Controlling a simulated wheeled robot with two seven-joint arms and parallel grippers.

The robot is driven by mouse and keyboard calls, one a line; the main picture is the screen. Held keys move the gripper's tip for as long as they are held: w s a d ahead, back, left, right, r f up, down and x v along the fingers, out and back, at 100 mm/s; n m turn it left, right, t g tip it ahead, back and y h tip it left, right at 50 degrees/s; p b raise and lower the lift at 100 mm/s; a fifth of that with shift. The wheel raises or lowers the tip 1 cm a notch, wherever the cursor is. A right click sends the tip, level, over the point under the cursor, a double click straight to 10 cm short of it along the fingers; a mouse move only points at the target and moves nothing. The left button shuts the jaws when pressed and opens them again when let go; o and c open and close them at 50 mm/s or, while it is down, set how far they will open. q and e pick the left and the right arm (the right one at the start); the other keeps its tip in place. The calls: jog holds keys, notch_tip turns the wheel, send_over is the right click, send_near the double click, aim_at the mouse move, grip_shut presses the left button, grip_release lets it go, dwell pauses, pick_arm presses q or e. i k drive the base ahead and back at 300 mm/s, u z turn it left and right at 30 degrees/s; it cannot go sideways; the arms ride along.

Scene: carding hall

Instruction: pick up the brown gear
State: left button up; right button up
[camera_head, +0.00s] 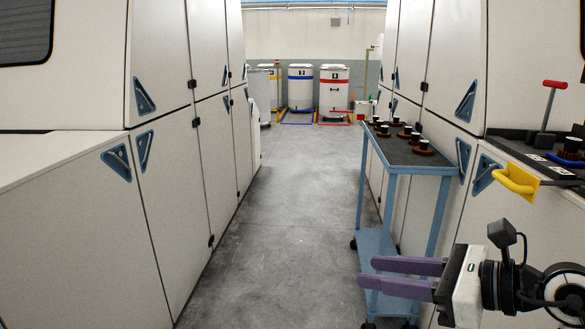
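Several small gears with a brown, toothed rim and a black-and-white hub stand on the dark top of the blue cart (388,150). The nearest brown gear (424,151) sits by the cart top's front right edge; the others are farther back and too small to tell apart. Another gear (570,154), darker, lies on the machine ledge at the far right. My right gripper (367,272) points left with its two purple fingers apart and nothing between them. It is in front of the cart and lower than its top. My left gripper is not in view.
White machine cabinets (165,160) line both sides. The grey floor aisle (275,200) is clear up to the white drums (333,92) at the back.

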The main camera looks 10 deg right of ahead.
aim_at(423, 149)
jog(key=u, duration=0.15)
jog(key=i, duration=2.25)
jog(key=z, duration=0.4)
jog(key=i, duration=2.05)
jog(key=z, duration=2.1)
jog(key=i, duration=0.85)
jog(key=z, duration=0.7)
